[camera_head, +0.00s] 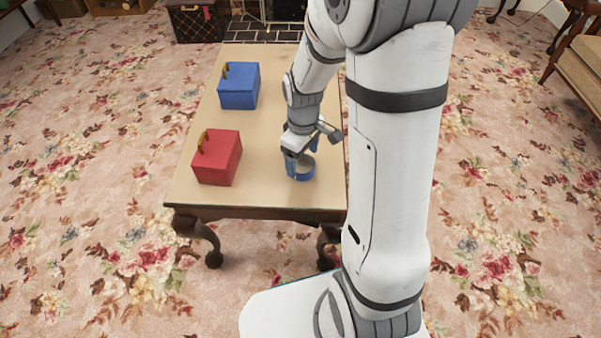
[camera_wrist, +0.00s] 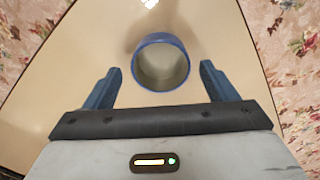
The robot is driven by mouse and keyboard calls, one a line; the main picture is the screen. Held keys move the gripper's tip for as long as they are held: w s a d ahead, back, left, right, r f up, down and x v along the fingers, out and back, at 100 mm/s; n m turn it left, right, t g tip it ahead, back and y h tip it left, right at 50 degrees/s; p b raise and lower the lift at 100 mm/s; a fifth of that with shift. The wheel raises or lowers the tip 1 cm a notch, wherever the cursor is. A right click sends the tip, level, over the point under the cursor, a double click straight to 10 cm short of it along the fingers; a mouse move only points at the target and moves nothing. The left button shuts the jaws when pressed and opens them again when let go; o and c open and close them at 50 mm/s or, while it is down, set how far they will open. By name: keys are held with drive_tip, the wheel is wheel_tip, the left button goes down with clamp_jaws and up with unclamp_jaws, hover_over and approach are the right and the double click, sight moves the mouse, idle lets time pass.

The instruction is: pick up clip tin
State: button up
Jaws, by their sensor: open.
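The clip tin (camera_head: 305,172) is a small round blue tin, open at the top with a pale inside. It stands on the table near the front right corner. In the wrist view the tin (camera_wrist: 162,62) lies a little ahead of my gripper (camera_wrist: 160,80), roughly centred between the two blue fingers. The fingers are spread wide, with a gap on each side of the tin. In the head view my gripper (camera_head: 302,160) is right at the tin and partly covers it. I cannot tell the exact height of the fingertips over the table.
The wooden table (camera_head: 260,190) also bears a red box (camera_head: 218,160) at the front left and a blue box (camera_head: 239,88) farther back, each with a yellow handle-like piece. The table's middle is clear. Flowered carpet (camera_head: 90,200) surrounds the table.

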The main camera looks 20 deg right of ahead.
drive_tip(key=shift+f, duration=0.9)
drive_tip(key=shift+r, duration=0.1)
drive_tip(key=c, duration=1.1)
